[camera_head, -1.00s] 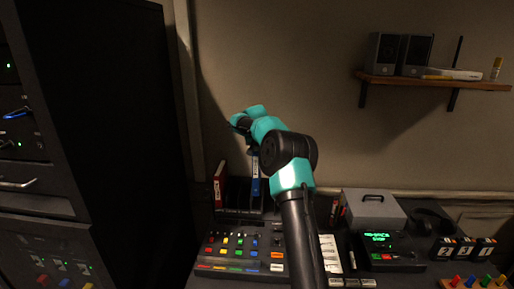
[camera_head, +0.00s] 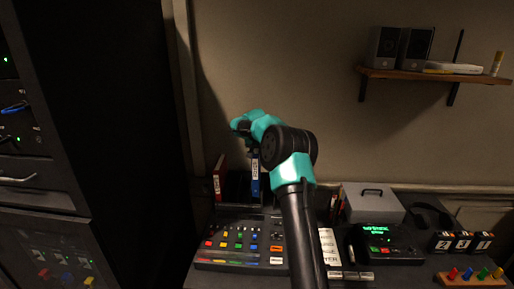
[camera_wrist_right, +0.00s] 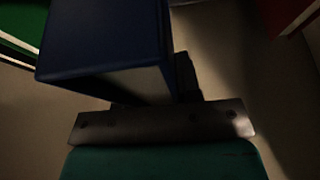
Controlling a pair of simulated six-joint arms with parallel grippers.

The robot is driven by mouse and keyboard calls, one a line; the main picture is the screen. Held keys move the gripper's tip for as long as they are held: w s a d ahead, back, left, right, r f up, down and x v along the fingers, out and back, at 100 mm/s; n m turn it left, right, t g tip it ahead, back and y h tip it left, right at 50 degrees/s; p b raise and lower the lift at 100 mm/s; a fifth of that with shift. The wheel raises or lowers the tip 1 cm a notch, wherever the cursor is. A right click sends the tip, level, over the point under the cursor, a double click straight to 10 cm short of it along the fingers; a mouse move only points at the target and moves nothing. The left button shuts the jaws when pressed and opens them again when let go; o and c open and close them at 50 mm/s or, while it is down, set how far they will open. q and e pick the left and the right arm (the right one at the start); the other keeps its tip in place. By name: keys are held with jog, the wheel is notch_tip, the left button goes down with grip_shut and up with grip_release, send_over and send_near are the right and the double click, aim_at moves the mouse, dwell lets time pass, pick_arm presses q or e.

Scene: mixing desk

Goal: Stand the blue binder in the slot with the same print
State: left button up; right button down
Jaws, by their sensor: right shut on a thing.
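The blue binder (camera_head: 255,178) stands upright at the right part of the dark rack (camera_head: 236,188) behind the mixing desk. A pale label with unreadable print is on its spine. My right gripper (camera_head: 252,146) is shut on the binder's upper part, partly hidden by my wrist. In the right wrist view, the binder (camera_wrist_right: 105,45) fills the upper left, against the dark jaw (camera_wrist_right: 185,80). A red binder (camera_head: 219,178) stands at the left of the rack. The slot prints and the blue binder's lower edge cannot be made out. My left gripper is not in view.
The mixing desk (camera_head: 240,240) lies in front of the rack. A grey box (camera_head: 373,205), a lit display unit (camera_head: 380,243) and a printed sheet (camera_head: 328,247) are right of my arm. A tall black cabinet (camera_head: 110,130) is at left; a wall shelf (camera_head: 430,79) is upper right.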

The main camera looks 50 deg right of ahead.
notch_tip(320, 180, down, 8)
jog(key=shift+f, duration=0.25)
dwell(1.0)
jog(key=shift+f, duration=0.3)
dwell(1.4)
jog(key=c, duration=0.7)
grip_release()
jog(key=shift+c, duration=0.2)
jog(key=v, duration=1.7)
jog(key=shift+a+r, duration=0.15)
jog(key=shift+a, duration=0.05)
